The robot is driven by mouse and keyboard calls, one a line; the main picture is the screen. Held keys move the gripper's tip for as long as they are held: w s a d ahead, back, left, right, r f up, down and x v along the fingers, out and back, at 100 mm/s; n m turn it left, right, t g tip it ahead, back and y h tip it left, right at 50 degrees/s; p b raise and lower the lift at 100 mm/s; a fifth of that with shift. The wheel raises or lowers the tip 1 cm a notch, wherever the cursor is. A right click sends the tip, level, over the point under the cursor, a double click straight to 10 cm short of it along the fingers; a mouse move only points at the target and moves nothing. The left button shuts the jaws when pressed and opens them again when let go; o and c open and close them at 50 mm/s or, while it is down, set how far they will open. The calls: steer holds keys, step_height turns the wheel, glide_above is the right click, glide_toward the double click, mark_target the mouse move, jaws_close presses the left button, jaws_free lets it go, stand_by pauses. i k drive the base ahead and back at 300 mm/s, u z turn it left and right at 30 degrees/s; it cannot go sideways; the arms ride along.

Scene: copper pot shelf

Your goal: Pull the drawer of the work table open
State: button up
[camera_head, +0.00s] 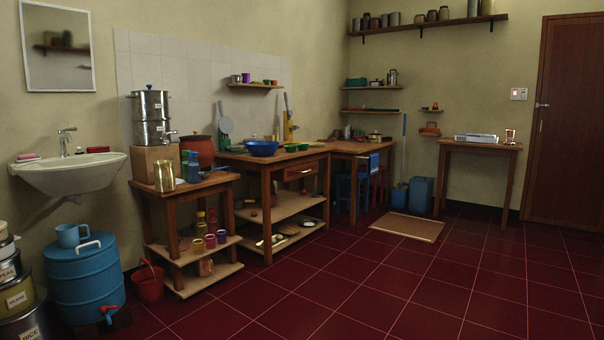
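The wooden work table (264,166) stands against the tiled wall, left of the middle in the head view. Its drawer (301,171) is in the right part of the front, under the top, and looks shut. A small light handle shows on the drawer front. A blue bowl (263,149), small green bowls and other items stand on the table top. Two lower shelves hold small things. My gripper is not in view.
A smaller table (184,189) with pots and jars stands left of the work table, with a red bucket (149,283) beside it. Another table (351,147) with a stool stands to the right. A mat (407,227) lies on the floor. The red tiled floor before the drawer is clear.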

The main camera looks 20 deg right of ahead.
mark_target(289, 172)
steer(key=u, duration=0.05)
steer(key=i, duration=3.15)
steer(key=z, duration=0.4)
steer(key=i, duration=1.95)
steer(key=z, duration=0.3)
